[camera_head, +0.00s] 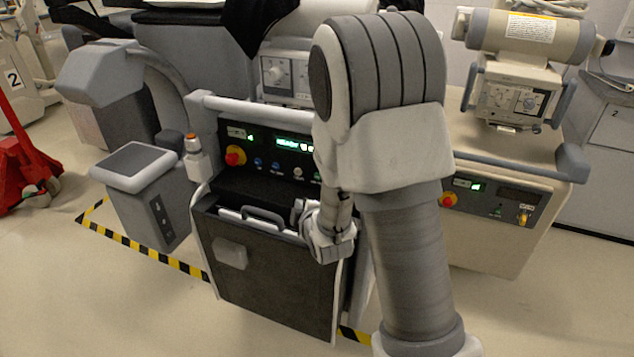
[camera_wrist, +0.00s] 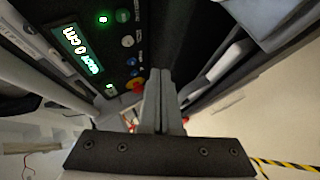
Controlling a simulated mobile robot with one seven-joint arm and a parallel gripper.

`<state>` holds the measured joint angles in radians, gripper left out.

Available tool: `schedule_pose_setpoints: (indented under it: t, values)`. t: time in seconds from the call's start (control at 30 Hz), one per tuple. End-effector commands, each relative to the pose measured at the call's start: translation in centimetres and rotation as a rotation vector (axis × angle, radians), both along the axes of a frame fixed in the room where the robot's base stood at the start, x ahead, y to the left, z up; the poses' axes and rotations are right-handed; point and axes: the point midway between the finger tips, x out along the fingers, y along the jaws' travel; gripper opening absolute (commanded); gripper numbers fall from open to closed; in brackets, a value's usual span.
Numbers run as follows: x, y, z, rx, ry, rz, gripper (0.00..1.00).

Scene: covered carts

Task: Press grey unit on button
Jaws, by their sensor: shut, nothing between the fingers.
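The grey unit (camera_head: 270,263) stands in the middle of the head view, with a black control panel (camera_head: 262,152) on its upper front. The panel has a lit green display (camera_head: 288,144), a red knob on yellow (camera_head: 235,155), two blue buttons, a white button (camera_head: 298,172) and a green button (camera_head: 317,177) partly beside my arm. The wrist view shows the green button (camera_wrist: 122,16), white button (camera_wrist: 127,40) and red knob (camera_wrist: 138,87), the knob partly hidden by my fingers. My gripper (camera_wrist: 160,72) is shut and empty, in front of the panel and apart from the green button.
A second, beige cart (camera_head: 500,232) with its own red knob (camera_head: 447,199) stands at the right. A grey arched machine (camera_head: 150,190) stands at the left, with yellow-black floor tape (camera_head: 150,253) around. A red pallet jack (camera_head: 22,160) is at the far left.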

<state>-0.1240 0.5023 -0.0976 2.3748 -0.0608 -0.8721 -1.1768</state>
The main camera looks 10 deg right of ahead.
Motion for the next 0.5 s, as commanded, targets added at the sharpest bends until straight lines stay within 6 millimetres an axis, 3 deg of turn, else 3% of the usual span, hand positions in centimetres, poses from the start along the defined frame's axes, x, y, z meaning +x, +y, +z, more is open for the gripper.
schedule_pose_setpoints:
  t: [0.5]
  values:
    - [0.43, -0.27, 0.00, -0.003, -0.004, 0.000, 0.00]
